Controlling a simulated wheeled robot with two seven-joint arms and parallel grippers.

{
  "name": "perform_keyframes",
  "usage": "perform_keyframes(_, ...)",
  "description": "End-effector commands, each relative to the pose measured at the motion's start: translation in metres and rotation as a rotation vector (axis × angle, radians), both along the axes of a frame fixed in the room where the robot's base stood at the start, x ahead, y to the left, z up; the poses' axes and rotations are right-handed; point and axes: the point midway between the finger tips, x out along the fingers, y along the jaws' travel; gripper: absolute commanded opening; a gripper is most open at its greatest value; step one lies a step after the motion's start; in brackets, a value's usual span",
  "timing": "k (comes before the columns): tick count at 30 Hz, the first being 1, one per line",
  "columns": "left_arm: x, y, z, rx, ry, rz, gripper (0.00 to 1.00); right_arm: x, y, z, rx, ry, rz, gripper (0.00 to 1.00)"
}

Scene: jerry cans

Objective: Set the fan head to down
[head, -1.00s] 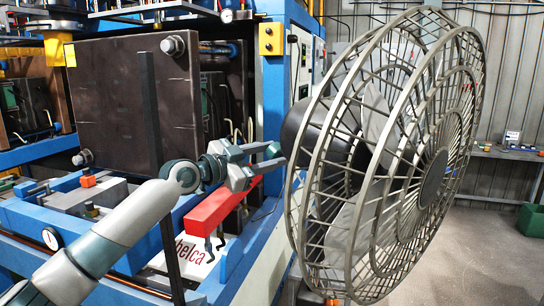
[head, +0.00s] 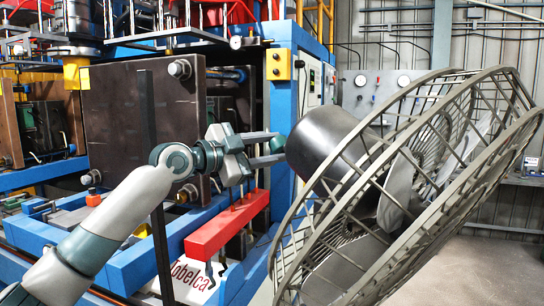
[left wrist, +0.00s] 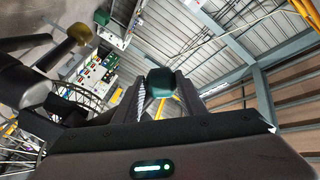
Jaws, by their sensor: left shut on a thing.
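The large grey fan head (head: 400,190) fills the right of the head view. Its round guard is steeply tilted, with the dark motor housing (head: 322,140) at the upper left and the front facing down to the right. My left gripper (head: 270,150) is at the back of the motor housing. It is shut on a small dark green piece (left wrist: 160,82), seen between the fingers in the left wrist view. Whether this piece is joined to the fan cannot be told. The housing and part of the guard (left wrist: 80,92) show at left there. My right gripper is not in view.
A blue machine frame (head: 130,265) with a large dark plate (head: 115,120) stands at the left, behind my arm. A red bar (head: 228,225) lies below the gripper. A wall panel with gauges (head: 375,90) is behind the fan. Floor at the lower right is clear.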

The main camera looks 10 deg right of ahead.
Motion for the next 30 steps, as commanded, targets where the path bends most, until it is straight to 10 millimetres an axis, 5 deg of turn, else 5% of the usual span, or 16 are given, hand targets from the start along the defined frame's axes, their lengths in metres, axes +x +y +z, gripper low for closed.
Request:
perform_keyframes(4,0.0,0.002,0.008,-0.015,-0.001,0.001,0.0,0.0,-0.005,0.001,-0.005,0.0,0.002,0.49)
perform_keyframes(5,0.0,0.002,0.008,-0.016,-0.002,0.002,0.42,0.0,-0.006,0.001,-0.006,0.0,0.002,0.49)
perform_keyframes(6,0.0,0.002,0.008,-0.015,-0.001,0.001,0.51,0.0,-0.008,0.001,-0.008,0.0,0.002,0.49)
perform_keyframes(20,-0.001,0.004,0.001,-0.006,0.002,0.0,0.53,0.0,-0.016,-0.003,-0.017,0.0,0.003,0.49)
perform_keyframes(30,-0.018,0.043,-0.002,-0.006,-0.002,0.002,0.53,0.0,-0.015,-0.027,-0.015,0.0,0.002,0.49)
